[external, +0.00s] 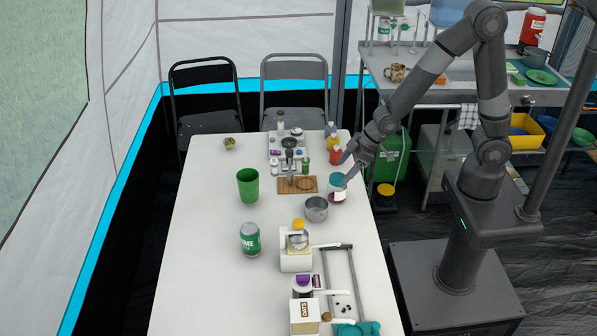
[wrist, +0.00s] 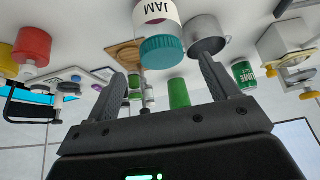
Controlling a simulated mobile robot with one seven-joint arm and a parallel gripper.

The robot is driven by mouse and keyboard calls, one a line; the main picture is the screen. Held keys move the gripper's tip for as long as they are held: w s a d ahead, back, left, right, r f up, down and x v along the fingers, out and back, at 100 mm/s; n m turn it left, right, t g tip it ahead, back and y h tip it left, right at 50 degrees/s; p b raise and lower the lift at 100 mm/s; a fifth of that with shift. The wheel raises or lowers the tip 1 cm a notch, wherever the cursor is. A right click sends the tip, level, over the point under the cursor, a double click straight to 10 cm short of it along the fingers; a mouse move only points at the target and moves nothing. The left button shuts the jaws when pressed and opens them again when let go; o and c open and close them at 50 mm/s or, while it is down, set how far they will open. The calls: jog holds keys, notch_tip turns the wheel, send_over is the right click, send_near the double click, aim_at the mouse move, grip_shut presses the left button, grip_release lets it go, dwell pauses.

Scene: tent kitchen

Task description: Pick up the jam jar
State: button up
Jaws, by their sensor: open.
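The jam jar (external: 339,196) stands upright near the right edge of the white table. It has a teal lid, a white label and dark red contents at the bottom. In the wrist view, which looks upside down, the jar (wrist: 157,14) shows its JAM label, with the lid between and beyond my two fingers. My gripper (external: 346,170) is open and empty, beside the lid on its upper right in the external view. In the wrist view the fingers of my gripper (wrist: 163,70) are spread wide. I cannot tell the exact gap to the jar.
A grey metal pot (external: 316,209) stands close to the jar on the left. A wooden board (external: 305,186) lies behind the pot. Red (external: 336,156) and yellow (external: 330,128) bottles stand farther back. A green cup (external: 248,184) and green can (external: 250,240) stand left. The table's left side is clear.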

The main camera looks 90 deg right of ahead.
aim_at(335, 177)
jog(key=shift+x, duration=3.4)
jog(key=shift+a, duration=0.15)
jog(key=shift+c, duration=0.4)
jog(key=c, duration=1.2)
jog(key=shift+r, duration=0.1)
jog(key=shift+r, duration=0.65)
jog(key=r, duration=0.3)
jog(key=shift+s+d, duration=0.25)
jog(key=shift+d, duration=0.1)
jog(key=shift+s+d+r, duration=1)
jog(key=shift+d+r, duration=0.05)
jog(key=shift+d, duration=0.45)
jog(key=shift+s+d+r, duration=0.95)
jog(key=shift+d+r, duration=0.1)
jog(key=shift+d, duration=0.45)
jog(key=shift+s+d+r, duration=1)
jog(key=shift+d+r, duration=0.05)
jog(key=shift+d, duration=0.45)
